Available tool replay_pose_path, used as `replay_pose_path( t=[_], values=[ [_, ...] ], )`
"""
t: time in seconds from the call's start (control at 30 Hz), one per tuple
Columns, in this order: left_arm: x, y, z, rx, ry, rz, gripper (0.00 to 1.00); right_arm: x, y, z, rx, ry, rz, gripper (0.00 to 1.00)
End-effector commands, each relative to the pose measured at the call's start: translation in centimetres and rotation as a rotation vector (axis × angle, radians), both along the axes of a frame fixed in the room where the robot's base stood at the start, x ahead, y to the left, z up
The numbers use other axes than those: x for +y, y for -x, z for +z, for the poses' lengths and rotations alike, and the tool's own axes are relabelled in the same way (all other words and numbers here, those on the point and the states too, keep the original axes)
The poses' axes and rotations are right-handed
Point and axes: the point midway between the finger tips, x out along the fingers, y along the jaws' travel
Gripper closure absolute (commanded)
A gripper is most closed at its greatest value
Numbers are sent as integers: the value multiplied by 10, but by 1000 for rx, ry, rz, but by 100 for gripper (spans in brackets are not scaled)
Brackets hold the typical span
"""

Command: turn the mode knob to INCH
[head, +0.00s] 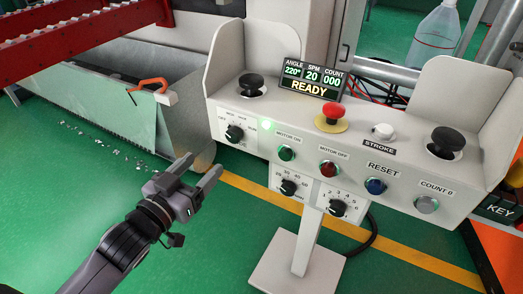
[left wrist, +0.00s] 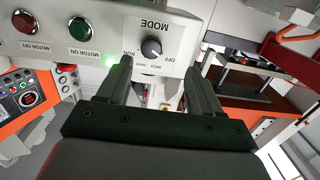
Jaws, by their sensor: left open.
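The mode knob (head: 234,133) is a round black knob on a white label plate at the left end of the control panel (head: 350,150). Its pale mark seems to point left, towards OFF, but it is small. My left gripper (head: 203,166) is open and empty, below and left of the knob and apart from it. In the left wrist view the knob (left wrist: 151,48) shows just beyond the fingertips (left wrist: 158,66), between their lines, with the labels OFF, INCH and RUN around it. My right gripper is not in view.
The panel also carries a green MOTOR ON button (head: 286,153), a red MOTOR OFF button (head: 328,169), a red emergency mushroom (head: 331,113) and two lower knobs (head: 289,187). The display (head: 310,77) reads READY. A stand (head: 307,240) supports the panel.

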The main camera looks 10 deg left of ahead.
Motion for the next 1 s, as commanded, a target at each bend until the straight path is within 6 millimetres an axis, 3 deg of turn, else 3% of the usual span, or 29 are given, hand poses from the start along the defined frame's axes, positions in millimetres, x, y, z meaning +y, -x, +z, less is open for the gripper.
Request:
replay_pose_path(
  t=[0.1, 0.33, 0.7, 1.0],
  values=[
    [-2, -5, 2, -35, 7, -13, 35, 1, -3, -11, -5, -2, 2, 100],
    [-5, -14, 8, -47, 12, -18, 35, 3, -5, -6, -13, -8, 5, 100],
    [-20, -55, 7, -46, 11, -17, 35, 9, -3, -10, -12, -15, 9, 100],
    [-26, -72, 7, -44, 11, -17, 35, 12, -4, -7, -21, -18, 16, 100]
  ],
)
